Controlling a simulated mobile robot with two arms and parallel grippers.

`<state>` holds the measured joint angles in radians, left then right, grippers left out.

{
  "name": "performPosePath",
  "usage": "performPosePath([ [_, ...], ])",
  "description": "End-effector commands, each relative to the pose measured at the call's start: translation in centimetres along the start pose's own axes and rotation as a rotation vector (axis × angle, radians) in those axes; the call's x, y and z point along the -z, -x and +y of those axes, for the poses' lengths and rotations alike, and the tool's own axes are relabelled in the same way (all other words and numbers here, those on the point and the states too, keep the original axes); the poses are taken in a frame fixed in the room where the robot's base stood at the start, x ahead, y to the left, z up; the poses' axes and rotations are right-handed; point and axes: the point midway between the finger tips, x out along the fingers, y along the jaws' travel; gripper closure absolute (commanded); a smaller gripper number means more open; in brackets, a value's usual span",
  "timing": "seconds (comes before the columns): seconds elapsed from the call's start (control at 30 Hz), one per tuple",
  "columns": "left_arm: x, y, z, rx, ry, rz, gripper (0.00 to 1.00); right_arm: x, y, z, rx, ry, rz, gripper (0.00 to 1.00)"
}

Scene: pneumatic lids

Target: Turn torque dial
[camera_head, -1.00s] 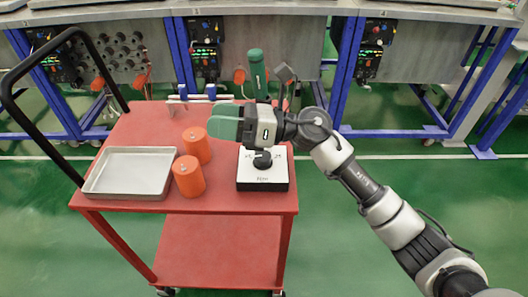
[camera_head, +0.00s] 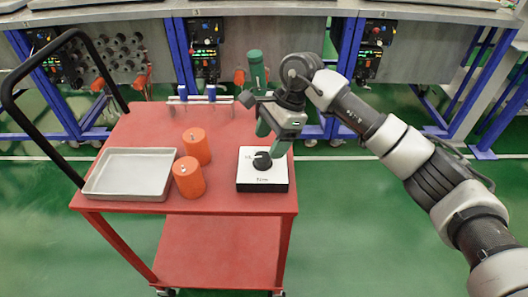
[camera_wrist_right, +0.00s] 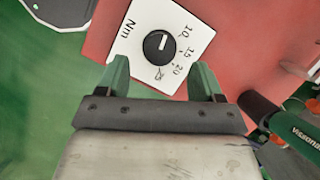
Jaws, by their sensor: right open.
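The torque dial is a round black knob (camera_head: 262,160) with a white pointer mark. It sits on a white square plate (camera_head: 248,181) marked "Nm" on the red cart's top. My right gripper (camera_head: 271,146) points down with green fingers just above the dial. In the right wrist view its two fingers (camera_wrist_right: 161,77) are apart and empty, with the knob beyond the gap between them. I cannot tell whether a finger touches the plate. My left gripper is not in view.
The red cart (camera_head: 215,235) also carries a metal tray (camera_head: 97,194), two orange cylinders (camera_head: 188,178) (camera_head: 196,147), and a rack with blue-topped parts (camera_head: 197,97) at the back. A green tool (camera_head: 256,70) stands behind my gripper. Workbenches line the back.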

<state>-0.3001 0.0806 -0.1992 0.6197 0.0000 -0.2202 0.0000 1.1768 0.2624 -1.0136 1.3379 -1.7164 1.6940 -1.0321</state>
Motion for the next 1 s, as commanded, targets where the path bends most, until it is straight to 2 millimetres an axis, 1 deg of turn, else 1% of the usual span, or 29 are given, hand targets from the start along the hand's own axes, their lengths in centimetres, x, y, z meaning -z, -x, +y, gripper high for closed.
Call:
performPosePath([
  [0.03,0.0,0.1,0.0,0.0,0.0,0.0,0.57,0.0,-1.0,0.0,-0.002,0.0,-0.001,0.33],
  [0.1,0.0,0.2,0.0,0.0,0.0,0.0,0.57,0.0,-2.1,0.1,-0.003,0.0,-0.002,0.33],
  [0.23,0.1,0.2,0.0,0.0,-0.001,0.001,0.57,0.0,-3.6,0.0,-0.002,0.0,-0.002,0.33],
  [0.4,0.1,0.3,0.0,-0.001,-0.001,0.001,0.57,0.0,-4.4,0.0,0.0,0.0,0.0,0.33],
  [0.63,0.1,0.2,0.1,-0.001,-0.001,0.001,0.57,0.0,-4.5,0.0,0.001,0.0,-0.001,0.33],
  [0.67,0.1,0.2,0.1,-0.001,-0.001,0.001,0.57,0.0,-4.5,0.0,0.001,0.0,-0.001,0.36],
  [0.7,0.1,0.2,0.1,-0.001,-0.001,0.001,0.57,0.0,-4.5,0.0,0.001,0.0,-0.001,0.43],
  [0.97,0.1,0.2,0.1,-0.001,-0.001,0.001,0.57,0.0,-4.4,0.0,0.001,-0.001,-0.001,0.82],
  [1.0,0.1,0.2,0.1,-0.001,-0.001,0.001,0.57,0.0,-4.4,0.0,0.001,-0.001,-0.001,0.83],
])
